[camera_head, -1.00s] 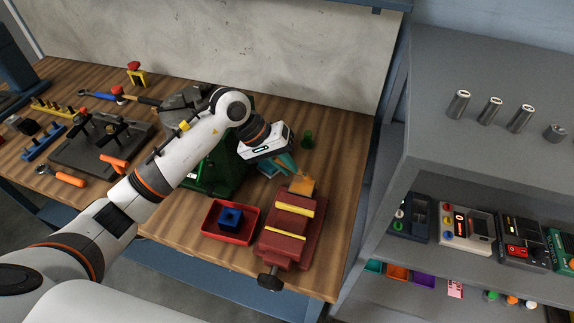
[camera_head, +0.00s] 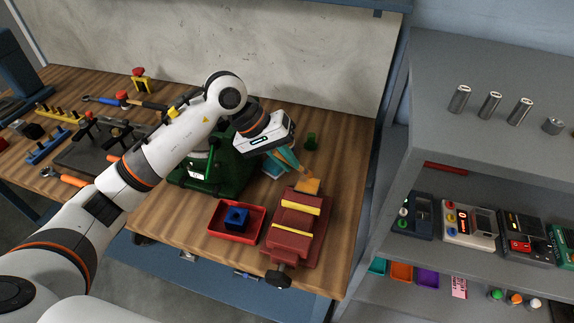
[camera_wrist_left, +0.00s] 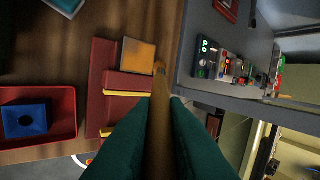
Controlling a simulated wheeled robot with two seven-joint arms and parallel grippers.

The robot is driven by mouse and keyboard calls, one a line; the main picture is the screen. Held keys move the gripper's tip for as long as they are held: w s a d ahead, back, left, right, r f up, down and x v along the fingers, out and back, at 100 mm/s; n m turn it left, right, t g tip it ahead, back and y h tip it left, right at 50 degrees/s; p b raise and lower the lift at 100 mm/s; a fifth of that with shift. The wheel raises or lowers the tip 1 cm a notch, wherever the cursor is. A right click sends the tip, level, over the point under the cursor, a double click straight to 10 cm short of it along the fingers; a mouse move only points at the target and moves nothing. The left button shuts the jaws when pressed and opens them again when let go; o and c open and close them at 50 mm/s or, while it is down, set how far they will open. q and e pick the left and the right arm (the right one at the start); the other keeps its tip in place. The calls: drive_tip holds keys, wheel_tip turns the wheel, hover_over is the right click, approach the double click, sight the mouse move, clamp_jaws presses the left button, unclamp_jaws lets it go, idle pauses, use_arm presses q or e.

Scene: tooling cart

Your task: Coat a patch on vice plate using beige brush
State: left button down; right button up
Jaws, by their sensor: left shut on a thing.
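The beige brush (camera_wrist_left: 159,110) is held between the teal fingers of my left gripper (camera_head: 281,162), its tip pointing down toward the vice. The red vice (camera_head: 297,228) with yellow jaw strips stands at the bench's front right. An orange-tan plate (camera_head: 307,187) is at its far end and also shows in the left wrist view (camera_wrist_left: 138,56). In the wrist view the brush tip appears at the plate's right edge; I cannot tell whether it touches. No distinct coated patch is discernible. My right gripper is not in view.
A red tray (camera_head: 254,234) with a blue block (camera_head: 236,217) sits left of the vice. A grey shelf unit (camera_head: 430,165) is to the right.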

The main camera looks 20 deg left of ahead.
use_arm(q)
drive_tip(key=shift+r+p, duration=0.3)
drive_tip(key=shift+r, duration=1.35)
drive_tip(key=shift+s, duration=0.15)
